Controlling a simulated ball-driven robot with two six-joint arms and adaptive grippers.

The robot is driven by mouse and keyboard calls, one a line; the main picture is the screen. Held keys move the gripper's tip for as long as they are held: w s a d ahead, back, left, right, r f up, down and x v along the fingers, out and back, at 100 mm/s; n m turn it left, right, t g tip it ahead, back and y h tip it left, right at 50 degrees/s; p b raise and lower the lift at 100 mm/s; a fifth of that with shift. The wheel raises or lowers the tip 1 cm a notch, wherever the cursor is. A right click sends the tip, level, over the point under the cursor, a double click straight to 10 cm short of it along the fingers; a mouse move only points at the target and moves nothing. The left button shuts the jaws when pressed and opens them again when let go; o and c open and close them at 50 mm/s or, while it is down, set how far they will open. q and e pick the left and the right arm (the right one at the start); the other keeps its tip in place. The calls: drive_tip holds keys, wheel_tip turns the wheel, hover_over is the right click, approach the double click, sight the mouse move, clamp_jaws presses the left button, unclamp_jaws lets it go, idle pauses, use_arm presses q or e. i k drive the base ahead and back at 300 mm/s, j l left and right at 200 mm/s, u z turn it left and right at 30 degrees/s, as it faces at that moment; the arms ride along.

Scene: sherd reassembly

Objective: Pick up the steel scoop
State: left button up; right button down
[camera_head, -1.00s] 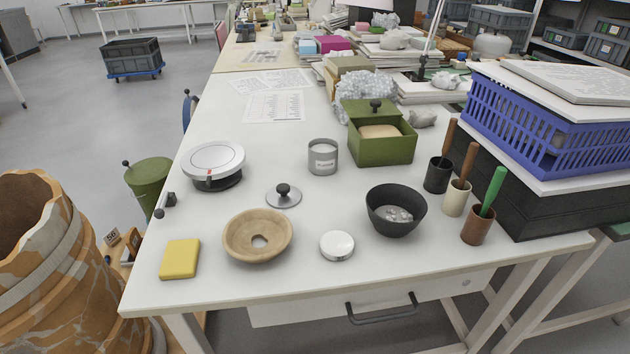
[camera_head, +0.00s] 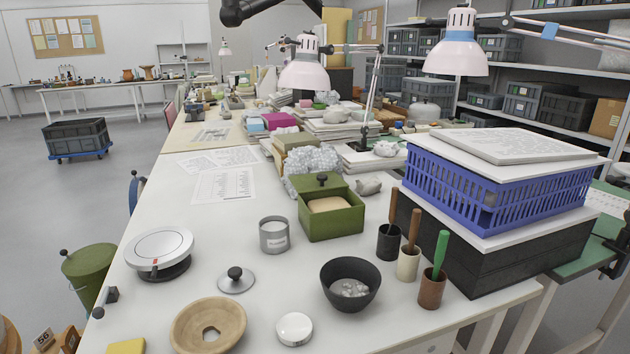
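I cannot make out a steel scoop in this view. Three cups stand at the table's right: a black cup (camera_head: 389,243) and a cream cup (camera_head: 407,264), each holding a brown handle, and a brown cup (camera_head: 431,292) holding a green handle (camera_head: 440,254). The lower ends of these tools are hidden in the cups. A black bowl (camera_head: 350,285) with grey lumps in it stands left of the cups. Neither of my grippers is in view.
On the white table (camera_head: 205,220) are a green box (camera_head: 332,217), a grey tin (camera_head: 274,235), a round white-topped device (camera_head: 159,251), a knobbed lid (camera_head: 236,280), a tan bowl (camera_head: 208,328) and a white disc (camera_head: 294,329). A blue basket (camera_head: 497,190) sits at the right.

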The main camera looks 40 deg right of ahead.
sight(395, 190)
drive_tip(key=z, duration=1.55)
